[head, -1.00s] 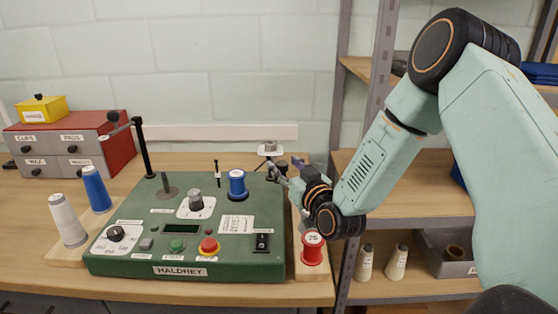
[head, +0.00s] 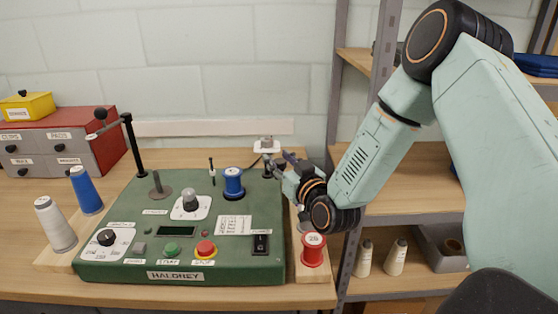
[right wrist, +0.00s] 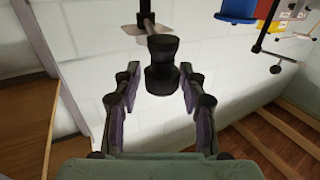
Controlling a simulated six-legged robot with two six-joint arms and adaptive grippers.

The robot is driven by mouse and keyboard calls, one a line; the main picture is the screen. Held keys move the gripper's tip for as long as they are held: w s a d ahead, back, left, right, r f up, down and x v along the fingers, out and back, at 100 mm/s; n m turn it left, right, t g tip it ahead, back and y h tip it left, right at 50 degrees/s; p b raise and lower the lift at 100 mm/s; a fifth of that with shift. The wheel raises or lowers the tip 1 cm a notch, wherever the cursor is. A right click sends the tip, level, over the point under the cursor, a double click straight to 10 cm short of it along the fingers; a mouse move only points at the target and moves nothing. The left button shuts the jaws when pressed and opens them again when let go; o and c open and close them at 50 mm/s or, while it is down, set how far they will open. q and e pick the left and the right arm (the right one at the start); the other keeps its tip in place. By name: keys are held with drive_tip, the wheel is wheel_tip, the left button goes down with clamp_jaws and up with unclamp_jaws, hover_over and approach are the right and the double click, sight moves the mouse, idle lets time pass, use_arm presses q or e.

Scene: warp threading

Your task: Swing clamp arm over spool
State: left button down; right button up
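A blue spool (head: 233,184) stands upright on the green console (head: 130,235), towards its back right. My right gripper (head: 279,163) is by the console's back right corner, right of the spool. In the right wrist view my right gripper (right wrist: 160,88) is open, with a black knob (right wrist: 161,70) on a rod between its fingers. A gap shows on each side of the knob. This knob seems to belong to the clamp arm, which is mostly hidden in the head view. No clamp arm shows over the spool. My left gripper is out of view.
A black post (head: 134,145) with a side arm and knob stands at the console's back left. A red spool (head: 313,250) is at the right, white (head: 55,225) and blue (head: 86,190) cones at the left. Shelving (head: 400,205) stands at the right.

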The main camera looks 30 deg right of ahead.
drive_tip(key=shift+a+r, duration=0.1)
drive_tip(key=shift+a, duration=0.05)
drive_tip(key=c, duration=0.6)
clamp_jaws()
